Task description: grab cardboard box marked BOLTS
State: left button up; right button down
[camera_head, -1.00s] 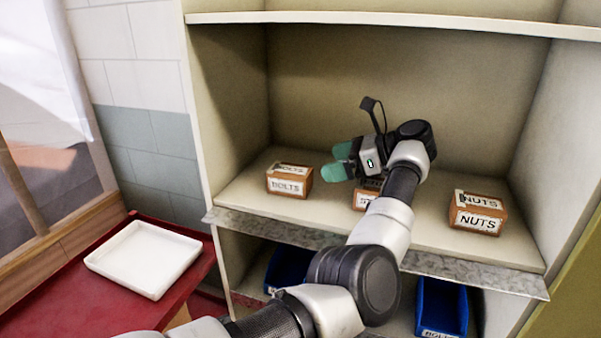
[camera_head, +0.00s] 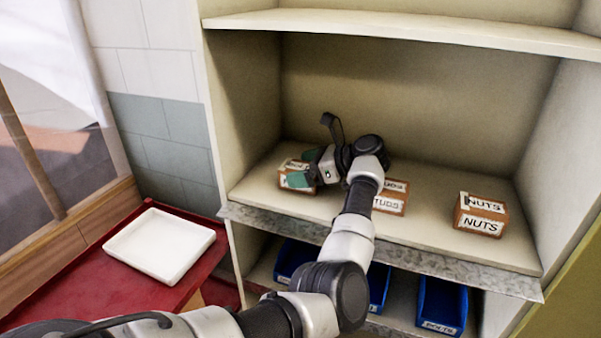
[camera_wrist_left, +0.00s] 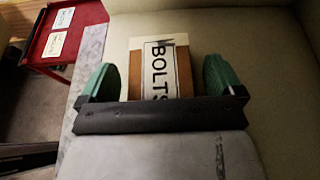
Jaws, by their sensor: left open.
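The cardboard box marked BOLTS (camera_head: 296,166) stands at the left of the middle shelf, partly hidden by my left gripper (camera_head: 303,168). In the left wrist view the box (camera_wrist_left: 160,68) shows its white BOLTS label between the two green fingertips of my left gripper (camera_wrist_left: 160,80). The gripper is open, with one finger on each side of the box. A narrow gap shows on each side in that view. My right gripper is not in view.
Blue bins (camera_head: 441,304) are below. A white tray (camera_head: 160,245) lies on a red table (camera_head: 60,290) at the left.

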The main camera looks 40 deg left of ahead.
pick_arm(q)
jog(key=shift+d, duration=0.15)
jog(key=c, duration=1.3)
jog(key=shift+r, duration=0.15)
